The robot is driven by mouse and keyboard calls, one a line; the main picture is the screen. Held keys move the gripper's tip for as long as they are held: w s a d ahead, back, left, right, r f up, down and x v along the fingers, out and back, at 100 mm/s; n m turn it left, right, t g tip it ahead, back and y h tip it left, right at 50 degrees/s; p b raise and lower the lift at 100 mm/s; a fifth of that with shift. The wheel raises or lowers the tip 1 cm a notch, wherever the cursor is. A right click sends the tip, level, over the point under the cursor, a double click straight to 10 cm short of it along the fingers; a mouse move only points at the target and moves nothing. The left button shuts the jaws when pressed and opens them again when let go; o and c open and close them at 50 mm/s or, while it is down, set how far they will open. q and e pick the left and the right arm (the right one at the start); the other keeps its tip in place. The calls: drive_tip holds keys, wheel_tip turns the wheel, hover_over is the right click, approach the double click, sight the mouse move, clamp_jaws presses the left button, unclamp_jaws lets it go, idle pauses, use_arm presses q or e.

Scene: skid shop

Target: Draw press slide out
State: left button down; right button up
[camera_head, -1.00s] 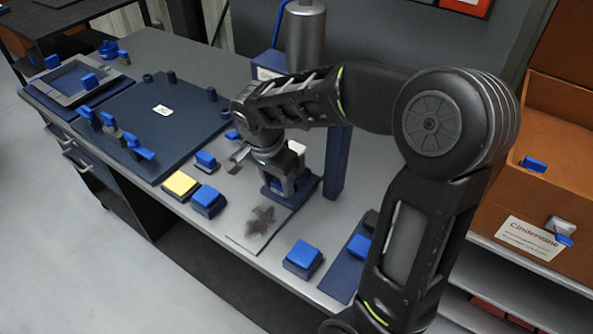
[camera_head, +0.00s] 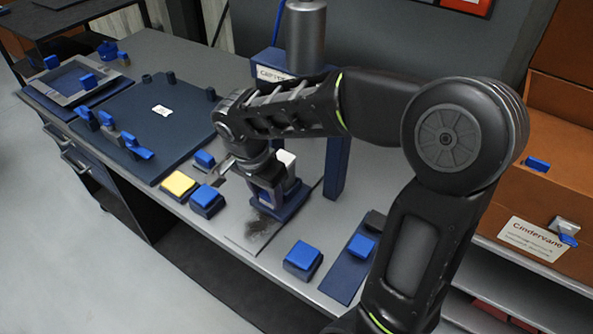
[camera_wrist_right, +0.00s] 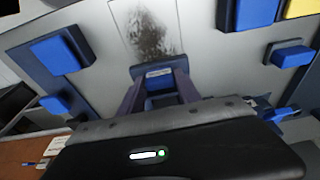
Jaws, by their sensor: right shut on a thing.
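The press slide (camera_head: 284,208), a dark blue block on a grey plate (camera_head: 238,243), sits at the foot of the press (camera_head: 305,40). My right gripper (camera_head: 266,196) reaches down over its front and is shut on it. In the right wrist view the fingers (camera_wrist_right: 160,92) straddle a blue part of the slide (camera_wrist_right: 158,80) with a small pale label. A white piece (camera_head: 286,158) shows behind the gripper, partly hidden. The plate has a dark smudge in front of the slide. My left gripper is not in view.
Blue-topped blocks (camera_head: 303,257) and a yellow-topped block (camera_head: 179,184) stand near the bench's front edge. A dark blue board (camera_head: 150,110) with blue clamps lies to the left. Brown bins (camera_head: 545,195) stand at the right. The press post (camera_head: 337,165) is close beside the slide.

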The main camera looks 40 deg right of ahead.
drive_tip(key=shift+a, duration=0.1)
drive_tip(key=shift+s+a+b, duration=0.2)
drive_tip(key=shift+a+b, duration=0.15)
drive_tip(key=shift+a, duration=0.35)
drive_tip(key=shift+s+a+b, duration=0.15)
drive_tip(key=shift+s+a, duration=0.05)
drive_tip(key=shift+a, duration=0.4)
drive_tip(key=shift+s+a+b, duration=0.15)
drive_tip(key=shift+a, duration=0.4)
drive_tip(key=shift+s+a+b, duration=0.3)
drive_tip(key=shift+a, duration=0.7)
drive_tip(key=shift+s+a+b, duration=0.25)
drive_tip(key=shift+a+b, duration=0.05)
drive_tip(key=shift+a, duration=0.65)
drive_tip(key=shift+s+a, duration=0.1)
drive_tip(key=shift+a, duration=0.3)
drive_tip(key=o, duration=1.1)
